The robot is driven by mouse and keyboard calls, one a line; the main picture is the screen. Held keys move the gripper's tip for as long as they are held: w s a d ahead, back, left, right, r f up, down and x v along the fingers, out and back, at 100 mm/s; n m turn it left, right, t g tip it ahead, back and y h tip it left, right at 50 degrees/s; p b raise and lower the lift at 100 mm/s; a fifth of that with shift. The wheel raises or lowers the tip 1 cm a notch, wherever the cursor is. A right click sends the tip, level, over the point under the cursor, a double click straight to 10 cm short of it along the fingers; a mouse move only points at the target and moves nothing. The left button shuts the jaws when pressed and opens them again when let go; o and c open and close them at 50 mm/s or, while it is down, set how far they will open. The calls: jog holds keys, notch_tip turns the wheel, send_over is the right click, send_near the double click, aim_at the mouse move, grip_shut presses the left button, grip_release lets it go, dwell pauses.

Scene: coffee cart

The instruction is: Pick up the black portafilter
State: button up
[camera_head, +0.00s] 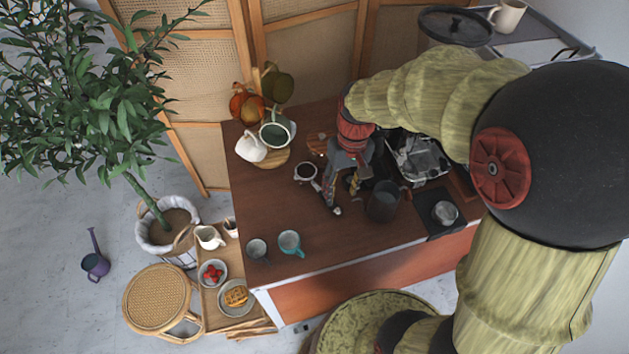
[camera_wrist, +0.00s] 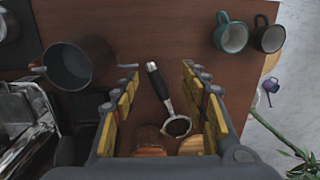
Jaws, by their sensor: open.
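The portafilter lies on the brown counter (camera_head: 270,200). In the wrist view its black handle (camera_wrist: 155,80) points up the picture, and its round metal basket (camera_wrist: 177,126), dark inside, sits lower and to the right. My gripper (camera_head: 343,197) points down over the counter, open and empty. In the wrist view the portafilter appears between the spread yellow-padded fingers (camera_wrist: 158,78); I cannot tell the exact height above it.
A teal mug (camera_head: 290,243) and a grey mug (camera_head: 257,250) stand near the front edge. A white jug (camera_head: 250,148) stands at the back left. The left-middle counter is clear.

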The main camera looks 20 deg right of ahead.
jog(key=n+g, duration=0.1)
jog(key=n, duration=0.1)
send_over(320, 190)
jog(key=s+d, duration=0.3)
jog(key=shift+y, duration=0.4)
jog(key=x, duration=0.4)
jog(key=w+x, duration=0.1)
jog(key=x, duration=0.1)
jog(key=shift+d+f, duration=0.2)
jog(key=shift+d, duration=0.15)
jog(key=shift+w+a+f+n+t+b, duration=0.1)
jog(key=shift+w+a+f+n+b, duration=0.25)
jog(key=shift+f, duration=0.75)
jog(key=shift+w+a+f+n+t+b, duration=0.2)
jog(key=shift+f+n, duration=0.3)
jog(key=shift+f, duration=0.6)
jog(key=shift+w+a+f+n+b, duration=0.15)
jog(key=shift+w+f+n, duration=0.25)
jog(key=shift+f, duration=0.65)
jog(key=shift+s, duration=0.1)
jog(key=shift+c, duration=0.9)
grip_shut()
